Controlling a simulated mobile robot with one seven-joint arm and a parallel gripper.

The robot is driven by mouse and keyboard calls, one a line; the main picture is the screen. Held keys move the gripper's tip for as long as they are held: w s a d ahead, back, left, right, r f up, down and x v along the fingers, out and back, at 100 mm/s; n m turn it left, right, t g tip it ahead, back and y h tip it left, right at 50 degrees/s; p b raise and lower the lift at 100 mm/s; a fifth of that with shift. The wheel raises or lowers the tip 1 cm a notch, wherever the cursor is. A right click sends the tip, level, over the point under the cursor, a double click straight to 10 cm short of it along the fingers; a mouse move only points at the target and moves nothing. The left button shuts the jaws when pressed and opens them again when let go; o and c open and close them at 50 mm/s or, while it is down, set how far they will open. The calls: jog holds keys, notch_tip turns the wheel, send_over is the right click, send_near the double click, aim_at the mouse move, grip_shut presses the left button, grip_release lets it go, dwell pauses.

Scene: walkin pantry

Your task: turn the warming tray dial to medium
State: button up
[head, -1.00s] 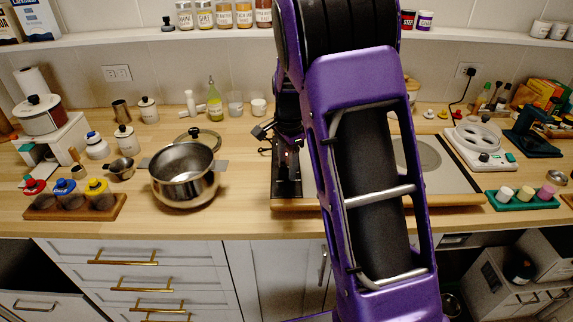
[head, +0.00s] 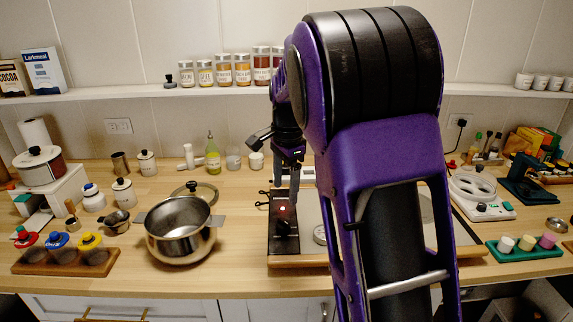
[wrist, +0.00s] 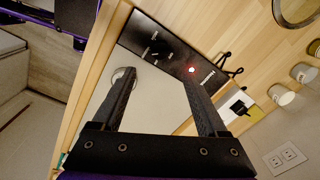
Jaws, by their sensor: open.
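The warming tray has a pale plate in a wooden frame (head: 300,265) and a black control panel (head: 284,240) along its left end. In the wrist view the panel (wrist: 172,58) carries a dark dial (wrist: 155,48) with white marks around it and a lit red lamp (wrist: 191,69). I cannot read the dial's setting. My gripper (head: 286,188) points down above the panel's far part. In the wrist view my gripper (wrist: 160,85) is open and empty, its fingers apart, with the dial beyond the fingertips. My arm hides much of the tray's right side.
A steel pot (head: 180,240) stands left of the tray. A small round metal piece (head: 320,235) is on the plate. A white appliance (head: 482,195) and a green holder (head: 524,253) are to the right. Jars line the shelf (head: 130,91) above.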

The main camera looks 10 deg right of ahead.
notch_tip(320, 180, up, 6)
jog(key=shift+s, duration=0.2)
jog(key=shift+r, duration=0.1)
